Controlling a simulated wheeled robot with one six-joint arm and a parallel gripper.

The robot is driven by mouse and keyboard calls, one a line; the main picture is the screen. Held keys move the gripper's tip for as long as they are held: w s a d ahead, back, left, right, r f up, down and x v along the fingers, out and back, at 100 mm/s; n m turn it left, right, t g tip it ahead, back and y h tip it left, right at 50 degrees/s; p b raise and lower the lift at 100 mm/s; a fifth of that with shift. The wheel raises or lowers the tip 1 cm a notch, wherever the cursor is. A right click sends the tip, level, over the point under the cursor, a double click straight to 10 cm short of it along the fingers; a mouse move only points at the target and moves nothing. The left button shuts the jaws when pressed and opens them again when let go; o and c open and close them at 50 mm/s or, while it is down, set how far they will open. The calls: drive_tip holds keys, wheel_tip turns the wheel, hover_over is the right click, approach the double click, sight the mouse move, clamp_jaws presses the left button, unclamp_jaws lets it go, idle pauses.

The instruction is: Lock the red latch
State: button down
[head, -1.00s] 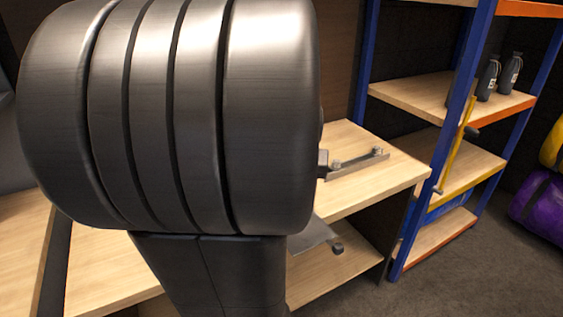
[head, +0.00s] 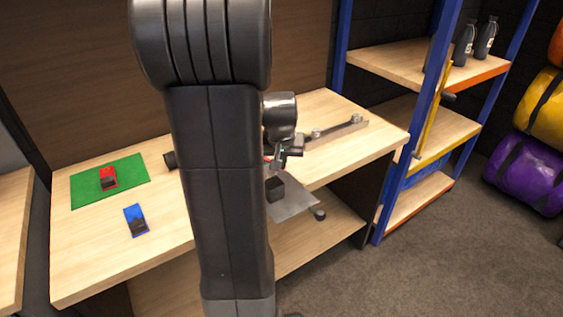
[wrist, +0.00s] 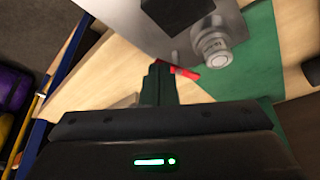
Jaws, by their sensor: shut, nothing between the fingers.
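A red piece with a black part (head: 108,178) lies on a green mat (head: 135,168) at the left of the workbench in the head view. A second small red part (head: 267,158) shows beside my gripper (head: 284,156), partly hidden by my arm. In the wrist view a red lever-like part (wrist: 187,73) sits just beyond my shut fingers (wrist: 160,72), next to a silver round fitting (wrist: 213,45). I cannot tell whether they touch. My gripper is empty. I cannot tell which red part is the latch, or its position.
A blue piece (head: 136,220) lies on the workbench (head: 85,255). A metal plate (head: 293,205) with a black block (head: 275,189) is near my gripper. A metal rail (head: 340,130) lies behind it. Shelving (head: 430,125) stands right; the floor (head: 440,260) in front is clear.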

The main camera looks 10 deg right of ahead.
drive_tip(key=shift+w+d+n+y, duration=0.15)
drive_tip(key=shift+d+n+y, duration=0.35)
drive_tip(key=shift+n, duration=0.6)
idle(0.4)
drive_tip(key=shift+d, duration=0.15)
drive_tip(key=n, duration=0.1)
drive_tip(key=w+d+n+y, duration=0.1)
drive_tip(key=n, duration=0.1)
drive_tip(key=shift+d+n+b, duration=0.2)
drive_tip(key=shift+n+b, duration=0.1)
drive_tip(key=n, duration=0.2)
drive_tip(key=w+d+n+y+b, duration=0.1)
drive_tip(key=n, duration=0.1)
drive_tip(key=shift+w+d+g+y, duration=0.1)
drive_tip(key=shift+w+g+y, duration=0.05)
drive_tip(key=shift+g+y, duration=0.15)
drive_tip(key=n, duration=0.1)
drive_tip(key=w+n+y, duration=0.1)
drive_tip(key=n, duration=0.1)
drive_tip(key=shift+w+d+g+b, duration=0.25)
drive_tip(key=shift+g+b, duration=0.05)
drive_tip(key=shift+g, duration=0.1)
drive_tip(key=shift+a, duration=0.15)
drive_tip(key=shift+s+a, duration=0.2)
drive_tip(key=shift+a, duration=0.4)
